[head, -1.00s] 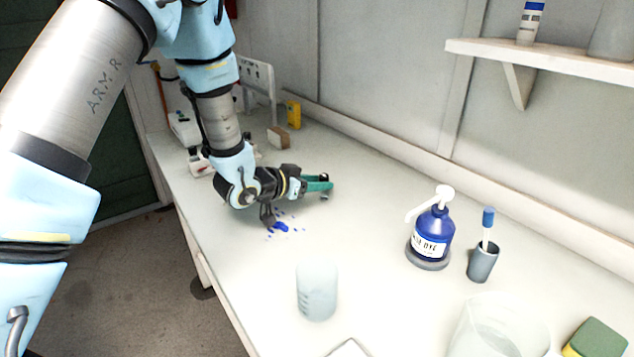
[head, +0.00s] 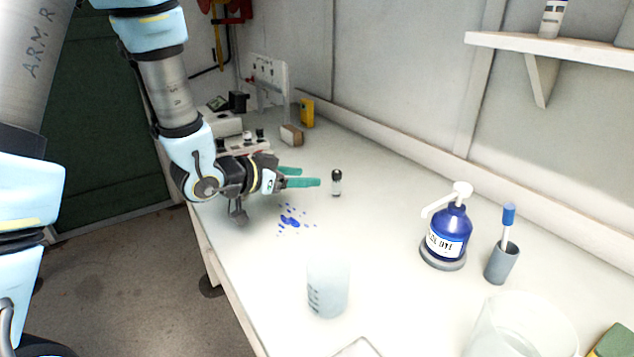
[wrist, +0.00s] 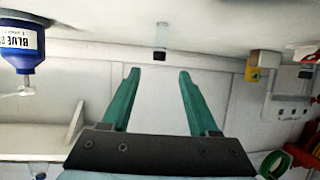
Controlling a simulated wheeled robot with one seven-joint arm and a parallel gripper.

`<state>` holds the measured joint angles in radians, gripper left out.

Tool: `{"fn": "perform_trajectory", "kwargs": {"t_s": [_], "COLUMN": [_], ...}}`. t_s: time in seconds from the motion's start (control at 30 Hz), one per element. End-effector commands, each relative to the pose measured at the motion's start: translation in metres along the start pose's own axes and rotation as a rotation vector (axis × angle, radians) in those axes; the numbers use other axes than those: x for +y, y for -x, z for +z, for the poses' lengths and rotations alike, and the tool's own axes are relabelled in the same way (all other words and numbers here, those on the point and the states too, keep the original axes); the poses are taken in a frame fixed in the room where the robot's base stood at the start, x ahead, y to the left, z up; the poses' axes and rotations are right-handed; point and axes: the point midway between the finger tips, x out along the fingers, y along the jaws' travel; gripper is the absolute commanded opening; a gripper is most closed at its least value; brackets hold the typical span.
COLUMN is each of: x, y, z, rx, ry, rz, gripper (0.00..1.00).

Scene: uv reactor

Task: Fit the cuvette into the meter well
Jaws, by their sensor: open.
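The cuvette (head: 337,186), a small clear vial with a black cap, stands upright on the bench just right of my gripper. It also shows in the wrist view (wrist: 160,38), upside down, beyond the fingertips and roughly centred between them. My gripper (head: 310,177) has green fingers, held low over the bench and pointing toward the cuvette. In the wrist view my gripper (wrist: 159,72) is open and empty, with a gap to the cuvette. White instruments (head: 225,125) stand at the bench's far left, partly behind my arm. I cannot tell where the meter well is.
Blue spots (head: 291,221) mark the bench below my gripper. A frosted beaker (head: 328,288), a blue pump bottle (head: 447,238) and a grey holder (head: 502,263) stand in front and right. A brown block (head: 291,135) and a yellow item (head: 307,113) are behind. Bench around the cuvette is clear.

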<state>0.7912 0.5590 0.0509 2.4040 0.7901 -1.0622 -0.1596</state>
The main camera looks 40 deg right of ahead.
Motion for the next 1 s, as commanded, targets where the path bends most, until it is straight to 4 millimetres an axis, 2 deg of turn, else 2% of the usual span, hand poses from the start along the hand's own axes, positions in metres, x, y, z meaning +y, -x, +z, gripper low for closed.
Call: {"fn": "perform_trajectory", "kwargs": {"t_s": [0.1,0.2,0.47,0.57,0.63,0.67,0.7,0.77,0.83,0.9,1.0], "x": [-0.001,0.000,-0.002,-0.022,-0.051,-0.067,-0.088,-0.119,-0.143,-0.151,-0.140], "y": [0.015,0.021,0.025,0.035,0.053,0.065,0.085,0.123,0.175,0.227,0.292], "z": [0.000,0.000,0.000,0.005,0.016,0.022,0.033,0.052,0.076,0.100,0.128], "rx": [0.001,0.000,-0.004,-0.041,-0.106,-0.144,-0.203,-0.302,-0.422,-0.535,-0.672], "ry": [0.001,0.000,0.001,0.013,0.039,0.059,0.095,0.168,0.283,0.419,0.637], "rz": [-0.002,0.000,-0.006,-0.072,-0.172,-0.229,-0.312,-0.443,-0.586,-0.703,-0.817], "gripper": [0.61,0.61,0.61,0.61,0.61,0.61,0.61,0.61,0.61,0.61,0.61]}}
